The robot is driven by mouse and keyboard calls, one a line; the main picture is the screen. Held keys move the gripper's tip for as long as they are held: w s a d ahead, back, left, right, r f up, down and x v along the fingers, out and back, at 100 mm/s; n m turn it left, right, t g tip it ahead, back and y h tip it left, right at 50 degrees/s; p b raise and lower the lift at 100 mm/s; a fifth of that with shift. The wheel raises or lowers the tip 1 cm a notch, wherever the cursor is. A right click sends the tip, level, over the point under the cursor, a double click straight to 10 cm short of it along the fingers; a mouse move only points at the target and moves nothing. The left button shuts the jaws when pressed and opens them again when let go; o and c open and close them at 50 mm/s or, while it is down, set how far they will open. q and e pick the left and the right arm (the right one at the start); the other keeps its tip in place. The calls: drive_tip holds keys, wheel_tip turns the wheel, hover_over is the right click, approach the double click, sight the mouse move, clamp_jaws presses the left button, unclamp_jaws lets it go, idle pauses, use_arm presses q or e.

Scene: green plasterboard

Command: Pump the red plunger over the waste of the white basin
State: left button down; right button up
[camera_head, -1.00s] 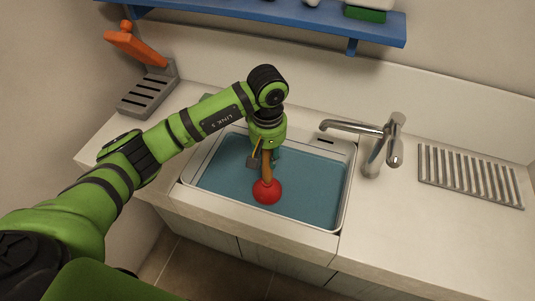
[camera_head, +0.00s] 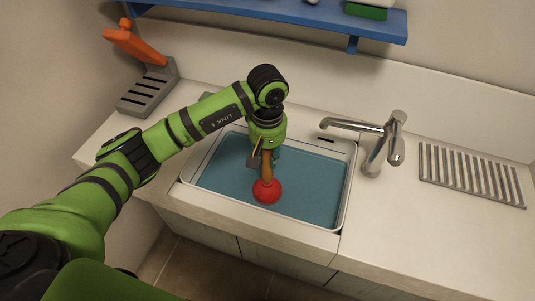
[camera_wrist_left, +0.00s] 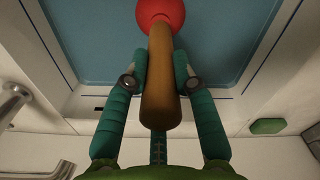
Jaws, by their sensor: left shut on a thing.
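The plunger has a red cup (camera_head: 267,191) and a brown wooden handle (camera_head: 267,165). It stands nearly upright in the white basin (camera_head: 345,189), which holds blue water (camera_head: 220,178). My left gripper (camera_head: 262,156) is shut on the handle from above. In the left wrist view the gripper's teal fingers (camera_wrist_left: 160,78) lie on both sides of the handle (camera_wrist_left: 160,95), with the red cup (camera_wrist_left: 160,12) beyond them. The cup shows at the water; its lower edge and the waste under it cannot be made out. My right gripper is out of view.
A chrome faucet (camera_head: 384,140) stands behind the basin's right side. A metal drying rack (camera_head: 470,175) lies on the right counter. A grey slotted block (camera_head: 148,92) with an orange-handled item (camera_head: 134,44) stands at the left. A blue shelf (camera_head: 290,18) runs along the wall above.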

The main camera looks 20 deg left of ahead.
use_arm(q)
drive_tip(key=shift+s+f+b, duration=0.1)
drive_tip(key=shift+b, duration=0.25)
idle(1.2)
wheel_tip(320, 180, up, 2)
drive_tip(key=shift+r+p, duration=0.1)
drive_tip(key=shift+p, duration=0.4)
drive_tip(key=shift+r+p, duration=0.95)
drive_tip(key=shift+r, duration=1.55)
drive_tip(key=shift+f, duration=0.15)
wheel_tip(320, 180, down, 6)
drive_tip(key=b, duration=0.6)
drive_tip(key=shift+f+b, duration=0.35)
drive_tip(key=shift+b, duration=0.1)
drive_tip(key=shift+f+b, duration=0.25)
drive_tip(key=shift+b, duration=0.2)
idle(1.1)
